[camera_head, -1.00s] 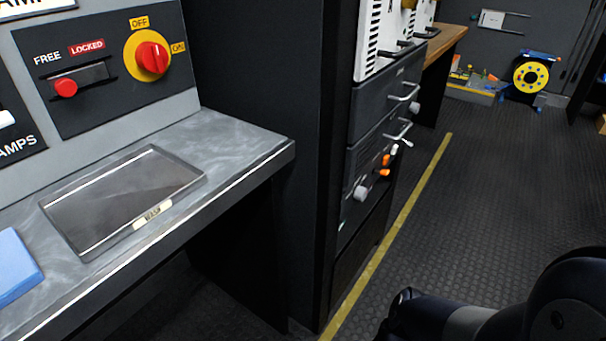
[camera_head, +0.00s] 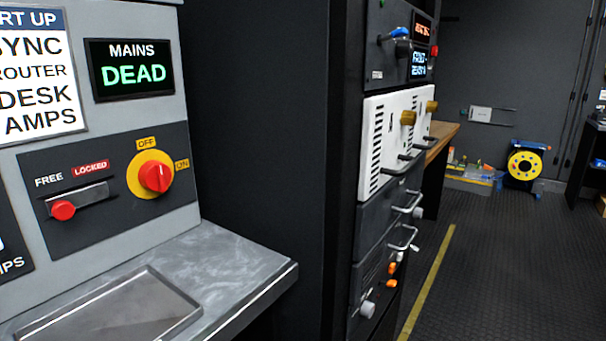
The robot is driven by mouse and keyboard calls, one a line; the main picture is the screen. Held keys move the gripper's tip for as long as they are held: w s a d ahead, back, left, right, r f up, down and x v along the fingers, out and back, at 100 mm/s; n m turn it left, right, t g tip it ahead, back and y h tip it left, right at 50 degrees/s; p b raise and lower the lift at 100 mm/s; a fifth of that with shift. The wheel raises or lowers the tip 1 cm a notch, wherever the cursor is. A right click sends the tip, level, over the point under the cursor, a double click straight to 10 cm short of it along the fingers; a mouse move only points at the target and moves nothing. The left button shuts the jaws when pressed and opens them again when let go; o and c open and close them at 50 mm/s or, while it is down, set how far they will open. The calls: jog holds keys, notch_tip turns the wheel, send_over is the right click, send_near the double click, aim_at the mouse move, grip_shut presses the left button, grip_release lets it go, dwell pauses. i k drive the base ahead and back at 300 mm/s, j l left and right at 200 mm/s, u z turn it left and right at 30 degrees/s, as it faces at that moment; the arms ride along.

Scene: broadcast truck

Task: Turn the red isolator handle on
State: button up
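The red isolator handle (camera_head: 155,177) sits on a yellow round plate (camera_head: 137,184) on the dark panel at left. An OFF label is above it and an ON label is to its right. The handle's ridge looks about upright, towards OFF. Left of it is a slot with a red slide knob (camera_head: 63,210) at its left end, on the FREE side; the LOCKED label is above the slot's right part. A display (camera_head: 130,70) above reads "MAINS DEAD" in white and green. My gripper is not in view.
A grey worktop (camera_head: 235,262) with a shallow tray (camera_head: 180,297) juts out below the panel. A tall dark cabinet side stands right of it, then a rack with white units (camera_head: 385,145) and projecting handles. A yellow floor line (camera_head: 430,275) and open dark floor lie at right.

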aim_at(154, 175)
jog(key=u, duration=1.45)
